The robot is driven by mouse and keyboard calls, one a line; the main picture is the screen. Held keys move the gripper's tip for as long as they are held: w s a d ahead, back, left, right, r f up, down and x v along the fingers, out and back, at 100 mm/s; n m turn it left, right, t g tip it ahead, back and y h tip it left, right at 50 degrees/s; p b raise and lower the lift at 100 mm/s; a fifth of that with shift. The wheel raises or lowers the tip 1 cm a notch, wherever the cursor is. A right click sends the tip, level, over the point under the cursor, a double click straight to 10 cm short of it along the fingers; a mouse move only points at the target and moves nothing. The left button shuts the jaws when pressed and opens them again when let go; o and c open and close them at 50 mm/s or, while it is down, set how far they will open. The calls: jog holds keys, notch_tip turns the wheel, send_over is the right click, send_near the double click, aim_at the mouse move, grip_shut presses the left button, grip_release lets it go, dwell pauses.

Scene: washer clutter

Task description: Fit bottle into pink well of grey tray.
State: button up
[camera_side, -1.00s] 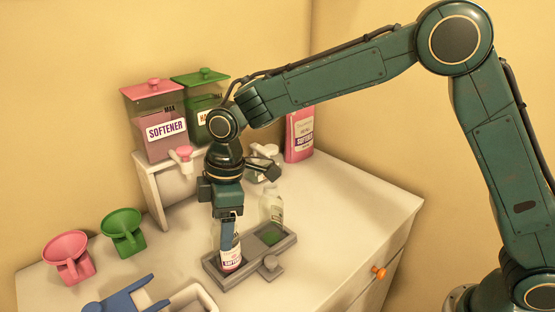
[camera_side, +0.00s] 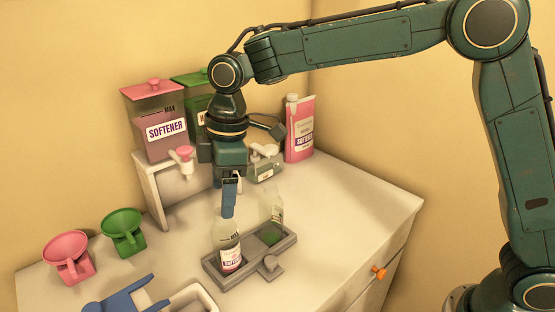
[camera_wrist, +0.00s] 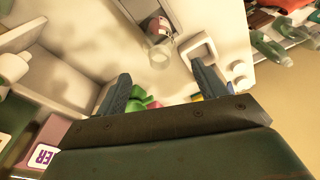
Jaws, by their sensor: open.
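A clear bottle with a SOFTENER label (camera_side: 230,258) stands upright in the left well of the grey tray (camera_side: 250,270). The bottle hides that well's floor, so its pink colour does not show. My gripper (camera_side: 228,208) is open and empty, directly above the bottle at about its top. In the wrist view my gripper's fingers (camera_wrist: 161,82) are spread apart with nothing between them. A second clear bottle (camera_side: 271,206) stands at the tray's right well, which shows green (camera_side: 270,238); I cannot tell whether it is in the well or behind it.
A softener dispenser (camera_side: 160,130) and a green-lidded one stand on a white stand behind. Pink (camera_side: 68,255) and green (camera_side: 123,232) funnel cups are at left. A blue object (camera_side: 125,296) is at front left.

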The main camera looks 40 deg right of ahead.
jog(key=shift+s+d+r, duration=0.1)
jog(key=shift+d+r, duration=0.1)
jog(key=shift+r, duration=0.95)
jog(key=shift+s+d+r, duration=0.1)
jog(key=shift+d+r, duration=0.05)
jog(key=shift+r, duration=1)
jog(key=s+d+r+m+t, duration=0.1)
jog(key=s+d+r+m, duration=0.2)
jog(key=s+d, duration=0.35)
jog(key=s+d+r+m+t, duration=0.1)
jog(key=s+d+r+m, duration=0.3)
jog(key=d, duration=0.3)
jog(key=s+d+f+m+t, duration=0.1)
jog(key=s+d+f+m, duration=0.1)
jog(key=s, duration=0.3)
jog(key=s+d+f+m+t+h, duration=0.1)
jog(key=s+d+f+m, duration=0.1)
jog(key=s+d, duration=0.2)
jog(key=s+d+f+m+t, duration=0.1)
jog(key=s+d+f+m, duration=0.1)
jog(key=s, duration=0.5)
jog(key=shift+d+f+m, duration=0.3)
jog(key=shift+d+f, duration=0.15)
jog(key=shift+d, duration=0.35)
